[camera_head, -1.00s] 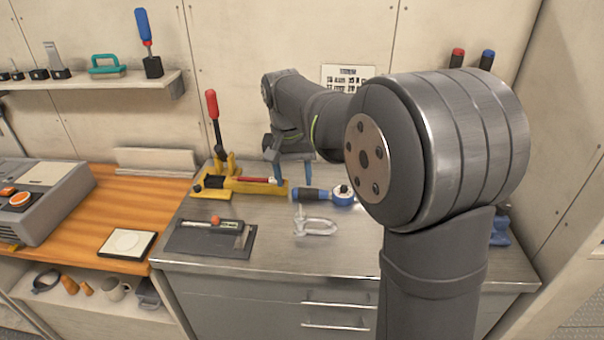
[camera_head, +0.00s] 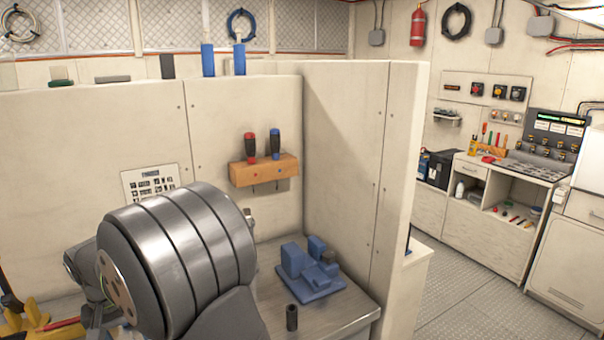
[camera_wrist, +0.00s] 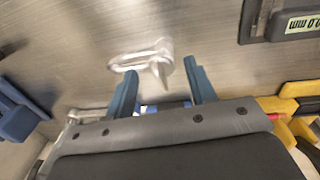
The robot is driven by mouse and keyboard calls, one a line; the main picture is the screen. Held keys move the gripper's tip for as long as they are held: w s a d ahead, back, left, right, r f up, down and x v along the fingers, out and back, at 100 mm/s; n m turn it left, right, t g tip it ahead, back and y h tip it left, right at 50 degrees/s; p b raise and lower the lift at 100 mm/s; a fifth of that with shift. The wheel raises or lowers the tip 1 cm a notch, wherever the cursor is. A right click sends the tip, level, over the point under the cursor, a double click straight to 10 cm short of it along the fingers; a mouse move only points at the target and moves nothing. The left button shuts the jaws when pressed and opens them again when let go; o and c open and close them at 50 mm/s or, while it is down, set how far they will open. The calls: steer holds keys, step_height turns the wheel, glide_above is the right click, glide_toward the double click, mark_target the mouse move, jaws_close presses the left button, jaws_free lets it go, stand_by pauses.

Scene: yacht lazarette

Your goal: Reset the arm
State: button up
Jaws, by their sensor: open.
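My gripper (camera_wrist: 160,68) shows in the wrist view with its two blue fingers apart and nothing held between them. A silvery shackle (camera_wrist: 128,62) lies on the steel bench top (camera_wrist: 70,50) just beyond the fingertips; contact cannot be told. In the head view my grey arm fills the lower left, and my gripper is hidden behind it or out of frame.
In the head view a blue fixture (camera_head: 312,272) and a small dark cylinder (camera_head: 292,317) stand on the bench. A wooden rack (camera_head: 264,170) holds red and blue tools. A yellow tool (camera_head: 22,318) is lower left. Clear floor (camera_head: 468,285) lies right of the partition.

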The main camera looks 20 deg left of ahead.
steer(key=shift+r, duration=0.55)
step_height(320, 180, down, 4)
step_height(320, 180, up, 12)
step_height(320, 180, down, 11)
steer(key=shift+f, duration=0.1)
step_height(320, 180, up, 4)
steer(key=shift+f, duration=0.1)
steer(key=w+d+r, duration=0.6)
steer(key=d+r, duration=0.1)
steer(key=d, duration=0.3)
steer(key=w+d+m+h, duration=0.1)
steer(key=w+d+m, duration=0.3)
steer(key=w+d, duration=1.1)
steer(key=w+d+r+m, duration=0.1)
steer(key=w+d, duration=0.3)
steer(key=d, duration=0.4)
steer(key=w+d+r+m+h, duration=0.1)
steer(key=w+d+m, duration=0.2)
steer(key=d, duration=0.6)
steer(key=shift+w+d+h, duration=0.3)
steer(key=shift+w, duration=0.9)
